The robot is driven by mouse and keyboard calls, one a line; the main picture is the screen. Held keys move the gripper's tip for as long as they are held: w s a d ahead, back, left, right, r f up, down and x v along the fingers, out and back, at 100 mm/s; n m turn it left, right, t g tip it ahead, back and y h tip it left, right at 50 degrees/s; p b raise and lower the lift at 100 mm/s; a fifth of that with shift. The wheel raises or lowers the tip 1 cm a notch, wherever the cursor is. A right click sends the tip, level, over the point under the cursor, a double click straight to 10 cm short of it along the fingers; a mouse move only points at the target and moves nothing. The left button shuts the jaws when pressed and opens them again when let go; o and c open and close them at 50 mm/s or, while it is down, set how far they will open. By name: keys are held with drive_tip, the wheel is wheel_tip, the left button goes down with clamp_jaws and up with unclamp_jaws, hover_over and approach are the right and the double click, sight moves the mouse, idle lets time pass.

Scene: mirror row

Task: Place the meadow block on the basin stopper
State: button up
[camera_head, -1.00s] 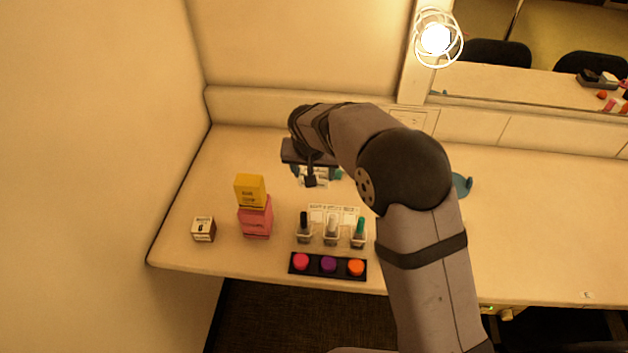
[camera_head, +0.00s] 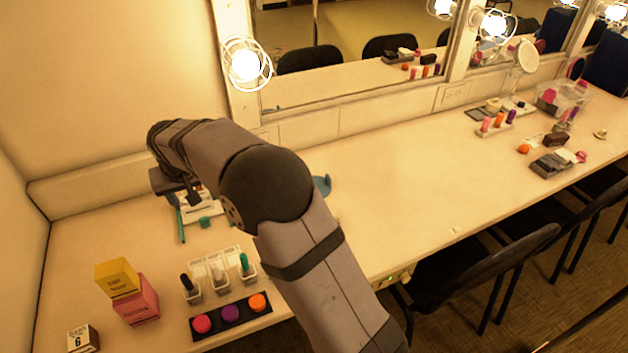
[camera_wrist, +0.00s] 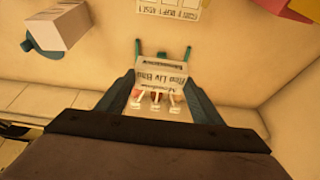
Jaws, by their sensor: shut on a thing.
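My gripper (camera_wrist: 162,82) is low over the left part of the counter, its teal fingers apart on either side of a pale lettered piece (camera_wrist: 162,78). It is shut on this piece; the print is too small to read surely, so I cannot confirm it is the meadow block. Teal bars show just beyond it. In the head view, my wrist hides much of the gripper. A blue-teal rounded thing (camera_head: 322,185) lies right of my arm, and also shows in the wrist view (camera_wrist: 38,44) beside a pale box (camera_wrist: 62,25). I cannot tell whether it is the basin stopper.
A yellow box (camera_head: 117,278) sits on a pink box (camera_head: 138,302); a small box marked 6 (camera_head: 83,340) stands at front left.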

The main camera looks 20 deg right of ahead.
drive_tip(key=w+d, duration=0.3)
drive_tip(key=d, duration=1.3)
drive_tip(key=w+d, duration=0.3)
drive_tip(key=d, duration=1.3)
drive_tip(key=shift+s+d+f+p, duration=0.15)
drive_tip(key=shift+f+p, duration=0.3)
drive_tip(key=shift+f, duration=1.85)
drive_tip(key=shift+d+f+p, duration=0.1)
drive_tip(key=shift+f+p, duration=0.4)
drive_tip(key=shift+f, duration=1.85)
drive_tip(key=shift+s+d+f+p, duration=0.15)
drive_tip(key=shift+f+p, duration=0.3)
drive_tip(key=shift+f, duration=1.85)
drive_tip(key=shift+w+f, duration=0.1)
drive_tip(key=shift+f, duration=0.35)
drive_tip(key=shift+f, duration=0.2)
drive_tip(key=o, duration=1)
drive_tip(key=shift+o, duration=0.2)
